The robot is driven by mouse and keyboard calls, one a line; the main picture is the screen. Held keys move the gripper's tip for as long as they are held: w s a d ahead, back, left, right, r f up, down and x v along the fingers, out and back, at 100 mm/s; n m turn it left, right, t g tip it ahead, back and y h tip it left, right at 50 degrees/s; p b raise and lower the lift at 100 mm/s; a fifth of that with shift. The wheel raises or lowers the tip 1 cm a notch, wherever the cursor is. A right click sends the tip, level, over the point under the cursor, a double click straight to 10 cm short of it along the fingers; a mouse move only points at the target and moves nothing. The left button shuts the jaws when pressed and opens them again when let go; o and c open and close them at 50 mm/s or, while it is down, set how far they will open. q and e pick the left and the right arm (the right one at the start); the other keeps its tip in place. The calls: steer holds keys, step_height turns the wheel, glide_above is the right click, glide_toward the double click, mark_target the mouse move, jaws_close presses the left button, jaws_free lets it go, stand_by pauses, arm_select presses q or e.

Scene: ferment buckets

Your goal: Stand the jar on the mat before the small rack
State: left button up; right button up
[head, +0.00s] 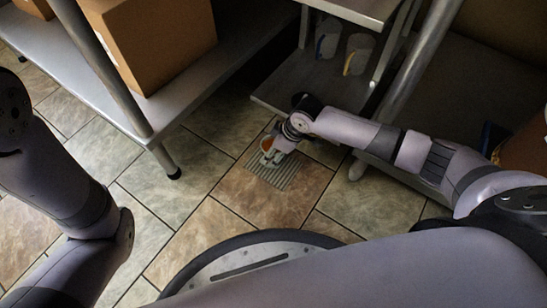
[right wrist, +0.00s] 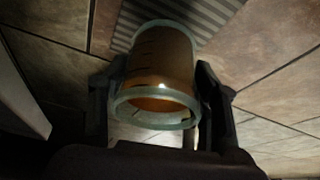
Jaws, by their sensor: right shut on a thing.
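The jar (right wrist: 160,65) is a glass cylinder with orange-brown contents and a pale rim facing the right wrist camera. My right gripper (right wrist: 158,95) is shut on it, one finger on each side. In the head view the gripper (head: 270,157) is over the grey striped mat (head: 287,181), with a bit of the orange jar (head: 266,144) showing. The mat also shows behind the jar in the wrist view (right wrist: 215,15). Whether the jar's base touches the mat is hidden. The small rack (head: 290,92) stands just beyond the mat. My left gripper is out of view.
Two pale mugs, one with a blue handle (head: 328,38) and one with a yellow handle (head: 358,54), stand on the rack's lower shelf. A metal shelf (head: 185,90) with a cardboard box (head: 158,45) is at left. Tiled floor (head: 150,190) around the mat is clear.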

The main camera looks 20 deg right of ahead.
step_height(320, 180, down, 3)
steer(key=shift+f+b, duration=0.15)
steer(key=shift+b, duration=0.75)
steer(key=o, duration=1.7)
steer(key=shift+f, duration=0.1)
